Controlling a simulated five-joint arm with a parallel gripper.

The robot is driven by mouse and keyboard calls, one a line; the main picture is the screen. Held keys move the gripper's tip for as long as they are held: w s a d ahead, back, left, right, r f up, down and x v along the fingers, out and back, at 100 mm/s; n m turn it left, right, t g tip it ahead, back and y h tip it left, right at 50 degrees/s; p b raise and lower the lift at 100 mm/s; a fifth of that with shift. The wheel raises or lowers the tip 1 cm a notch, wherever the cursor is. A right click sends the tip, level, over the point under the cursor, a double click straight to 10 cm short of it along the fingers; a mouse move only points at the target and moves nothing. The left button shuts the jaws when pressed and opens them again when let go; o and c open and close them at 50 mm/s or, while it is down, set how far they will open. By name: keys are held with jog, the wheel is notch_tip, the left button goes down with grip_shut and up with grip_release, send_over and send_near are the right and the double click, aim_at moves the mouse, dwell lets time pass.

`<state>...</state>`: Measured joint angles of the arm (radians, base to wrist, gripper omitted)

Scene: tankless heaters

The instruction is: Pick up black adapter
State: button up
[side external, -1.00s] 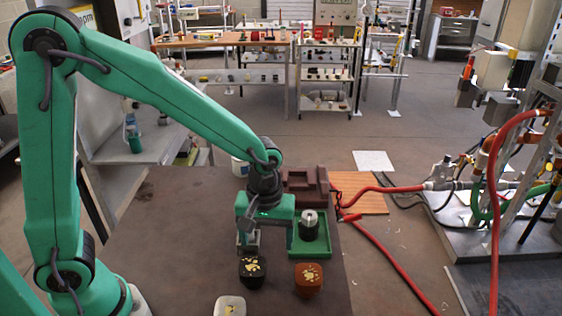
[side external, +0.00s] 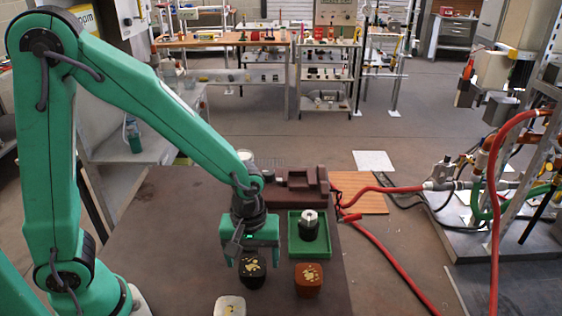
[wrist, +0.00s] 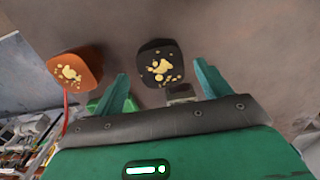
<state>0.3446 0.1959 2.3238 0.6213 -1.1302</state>
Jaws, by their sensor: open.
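The black adapter (side external: 252,273) is a rounded block with gold specks on top, standing on the brown tabletop. In the wrist view the black adapter (wrist: 160,66) lies just ahead of and between my two fingertips. My gripper (side external: 251,262) is open and empty, with its fingers pointing down over the adapter's area. In the wrist view my gripper (wrist: 161,70) shows its green fingers spread to either side, with no visible contact. The gripper partly hides the adapter's far side in the side view.
An orange-brown block (side external: 308,280) stands close right of the adapter, and a white block (side external: 230,306) stands nearer the front. A green tray (side external: 324,248) holds a dark cylinder (side external: 308,228) with a metal top. A brown fixture (side external: 302,183) stands behind; red hoses (side external: 385,254) lie to the right.

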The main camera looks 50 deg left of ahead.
aim_at(253, 265)
jog(key=shift+f, duration=2.6)
jog(key=c, duration=1.4)
jog(key=shift+r, duration=0.25)
